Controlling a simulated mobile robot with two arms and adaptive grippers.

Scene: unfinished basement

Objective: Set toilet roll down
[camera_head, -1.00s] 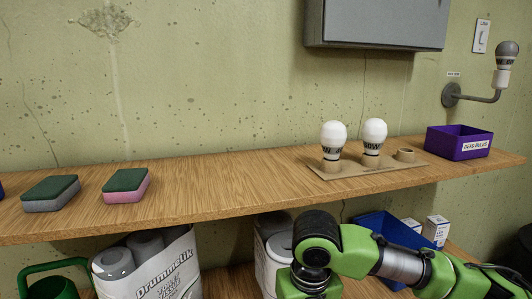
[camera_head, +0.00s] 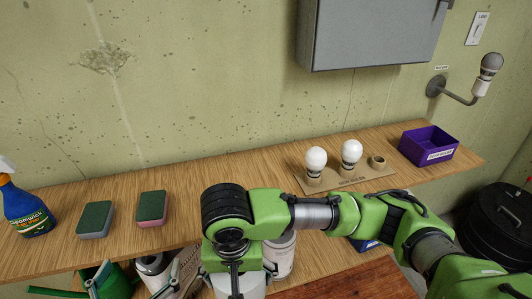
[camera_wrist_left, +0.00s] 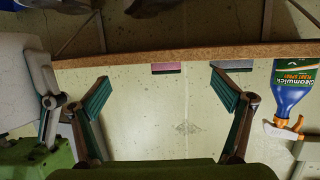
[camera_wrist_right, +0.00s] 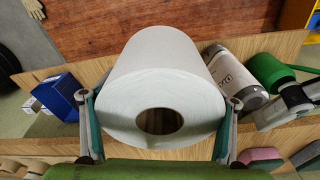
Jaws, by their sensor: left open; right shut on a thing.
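The white toilet roll (camera_wrist_right: 160,85) fills the middle of the right wrist view, its hollow end facing the camera. My right gripper (camera_wrist_right: 158,115) is shut on it, one finger on each side. In the head view the roll (camera_head: 222,288) shows only partly, below my right gripper (camera_head: 236,272), in front of the upper shelf's edge. I cannot tell whether its far end touches anything. My left gripper (camera_wrist_left: 162,85) is open and empty, facing the shelf's edge and wall; in the head view it (camera_head: 135,285) is at the bottom left.
The upper wooden shelf (camera_head: 240,168) bears a spray bottle (camera_head: 25,210), two sponges (camera_head: 95,220), a bulb holder (camera_head: 350,178) with two bulbs, and a purple box (camera_head: 428,147).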

